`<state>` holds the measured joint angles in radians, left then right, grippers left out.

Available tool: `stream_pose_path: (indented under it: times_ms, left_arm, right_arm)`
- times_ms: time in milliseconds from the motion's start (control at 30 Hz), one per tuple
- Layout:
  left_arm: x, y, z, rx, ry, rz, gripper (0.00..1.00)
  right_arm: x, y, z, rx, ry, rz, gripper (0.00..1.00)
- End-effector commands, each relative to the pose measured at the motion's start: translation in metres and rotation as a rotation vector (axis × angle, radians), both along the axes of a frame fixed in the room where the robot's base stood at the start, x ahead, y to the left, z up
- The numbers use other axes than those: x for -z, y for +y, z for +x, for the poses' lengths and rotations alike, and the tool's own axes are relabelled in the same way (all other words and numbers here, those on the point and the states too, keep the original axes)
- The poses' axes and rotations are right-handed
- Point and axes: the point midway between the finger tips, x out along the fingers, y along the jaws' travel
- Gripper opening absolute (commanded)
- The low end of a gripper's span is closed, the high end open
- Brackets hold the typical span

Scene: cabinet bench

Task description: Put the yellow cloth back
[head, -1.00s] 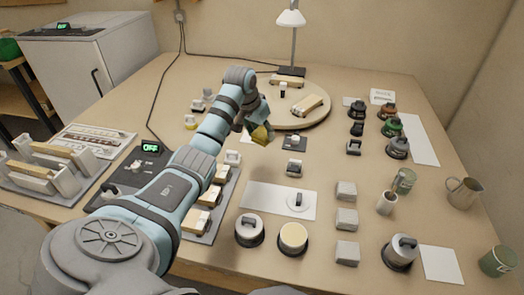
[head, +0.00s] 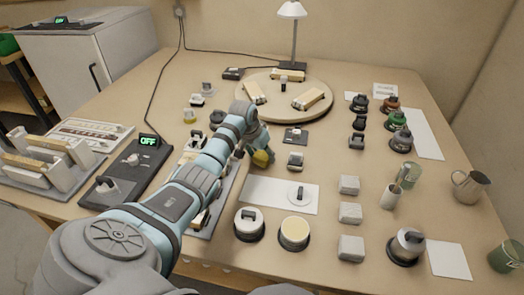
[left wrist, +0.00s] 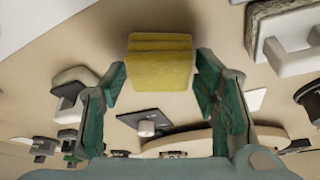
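The yellow cloth (head: 263,158) is a small folded block at the tip of my left gripper (head: 252,154). The gripper is over the middle of the bench, just behind the white sheet. In the left wrist view the cloth (left wrist: 160,65) sits between the two green-padded fingers, with its folded layers showing. My right gripper is not in view.
A white sheet (head: 258,192) with a round lid lies in front of the gripper. A small dark-based block (head: 295,160) stands close to its right. Grey blocks (head: 349,214) stand further right. A round wooden board (head: 292,113) is behind. Dark trays (head: 128,172) lie left.

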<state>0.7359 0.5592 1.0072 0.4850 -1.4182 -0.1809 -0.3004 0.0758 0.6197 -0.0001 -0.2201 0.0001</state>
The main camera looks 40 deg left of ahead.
Motion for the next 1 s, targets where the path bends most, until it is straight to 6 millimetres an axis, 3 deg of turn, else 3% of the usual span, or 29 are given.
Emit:
stream_pose_path:
  times_ms: [400,533,800,1000]
  left_arm:
    - [-0.005,0.000,0.000,0.000,-0.002,0.001,0.67]
    - [-0.027,0.000,-0.008,0.000,-0.002,0.003,0.67]
    - [-0.095,-0.003,-0.036,0.002,-0.002,0.004,0.67]
    - [-0.114,-0.005,-0.045,0.000,0.000,0.000,0.67]
  right_arm:
    - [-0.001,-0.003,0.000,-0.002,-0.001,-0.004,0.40]
    - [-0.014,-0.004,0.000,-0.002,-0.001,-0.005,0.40]
    - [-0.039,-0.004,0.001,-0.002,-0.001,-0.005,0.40]
    - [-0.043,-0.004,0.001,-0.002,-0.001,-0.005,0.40]
